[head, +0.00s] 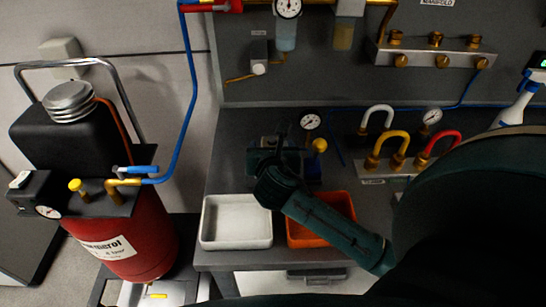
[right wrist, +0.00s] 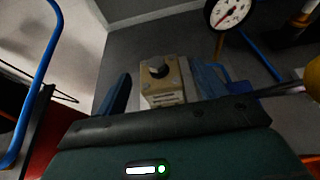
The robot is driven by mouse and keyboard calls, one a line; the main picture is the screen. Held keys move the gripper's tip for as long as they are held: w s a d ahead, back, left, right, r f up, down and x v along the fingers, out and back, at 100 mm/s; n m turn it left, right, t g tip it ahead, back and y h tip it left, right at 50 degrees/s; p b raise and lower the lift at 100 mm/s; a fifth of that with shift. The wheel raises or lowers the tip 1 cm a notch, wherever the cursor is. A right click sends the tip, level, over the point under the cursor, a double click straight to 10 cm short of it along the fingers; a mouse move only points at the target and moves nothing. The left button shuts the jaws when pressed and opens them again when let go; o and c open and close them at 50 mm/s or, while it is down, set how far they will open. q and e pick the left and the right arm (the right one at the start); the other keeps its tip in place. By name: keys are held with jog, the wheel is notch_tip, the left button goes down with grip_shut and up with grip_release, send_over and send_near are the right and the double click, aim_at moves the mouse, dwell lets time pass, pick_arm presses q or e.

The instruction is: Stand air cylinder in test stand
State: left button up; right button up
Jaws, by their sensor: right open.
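My right gripper (head: 272,150) is over the bench, just behind the two trays. It is open, and I see nothing held in it. In the right wrist view a beige block (right wrist: 163,88) with a dark round hole in its top is just beyond the gripper, beside a blue part (right wrist: 208,80). This looks like part of the test stand, whose gauge (head: 310,121) and yellow knob (head: 320,145) show right of the gripper in the head view. The gripper hides part of the stand. I cannot make out the air cylinder. My left gripper is not in view.
A white tray (head: 236,222) and an orange tray (head: 306,234) sit at the bench's front edge. Curved hooks (head: 392,146) stand to the right on a plate. A red tank (head: 130,235) with a blue hose stands left of the bench. My right arm covers the right foreground.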

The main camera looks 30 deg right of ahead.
jog(key=v, duration=1.1)
jog(key=shift+s, duration=0.15)
